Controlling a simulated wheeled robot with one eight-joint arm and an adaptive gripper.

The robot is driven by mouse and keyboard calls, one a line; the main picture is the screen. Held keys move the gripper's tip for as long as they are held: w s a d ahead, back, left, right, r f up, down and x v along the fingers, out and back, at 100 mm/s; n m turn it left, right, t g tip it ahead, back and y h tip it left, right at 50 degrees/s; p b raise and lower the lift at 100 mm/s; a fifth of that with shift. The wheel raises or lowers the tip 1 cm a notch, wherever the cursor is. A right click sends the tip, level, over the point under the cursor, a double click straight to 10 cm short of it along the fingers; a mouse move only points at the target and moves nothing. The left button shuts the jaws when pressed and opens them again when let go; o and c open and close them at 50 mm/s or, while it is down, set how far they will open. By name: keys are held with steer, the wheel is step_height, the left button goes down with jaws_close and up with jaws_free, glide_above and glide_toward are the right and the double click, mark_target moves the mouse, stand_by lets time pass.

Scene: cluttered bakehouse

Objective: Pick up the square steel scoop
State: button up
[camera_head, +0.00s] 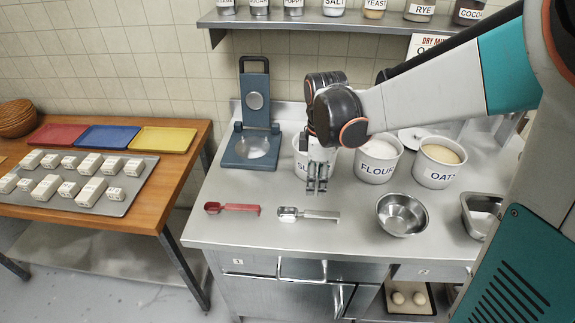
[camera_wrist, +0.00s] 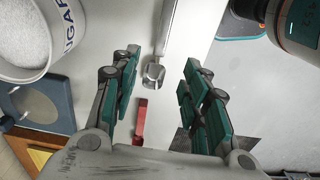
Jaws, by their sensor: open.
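The steel scoop (camera_head: 307,214) lies flat on the steel counter (camera_head: 262,240), its bowl to the left and its flat handle to the right. My gripper (camera_head: 316,188) points down above and behind it, open and empty. In the wrist view the steel scoop (camera_wrist: 154,72) shows between the open fingers (camera_wrist: 162,62), apart from both, with its bowl toward the bottom. A red scoop (camera_head: 232,209) lies to its left on the counter; it also shows below the steel bowl in the wrist view (camera_wrist: 141,122).
A sugar tub (camera_head: 301,160) stands close behind my gripper, with flour (camera_head: 376,172) and oats (camera_head: 437,178) tubs to the right. A steel bowl (camera_head: 402,216) sits right of the scoop. The counter's front strip is clear.

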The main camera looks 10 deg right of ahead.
mark_target(314, 213)
step_height(314, 213, down, 14)
steer(key=b, duration=0.5)
steer(key=shift+s, duration=0.1)
steer(key=shift+c, duration=0.6)
jaws_close()
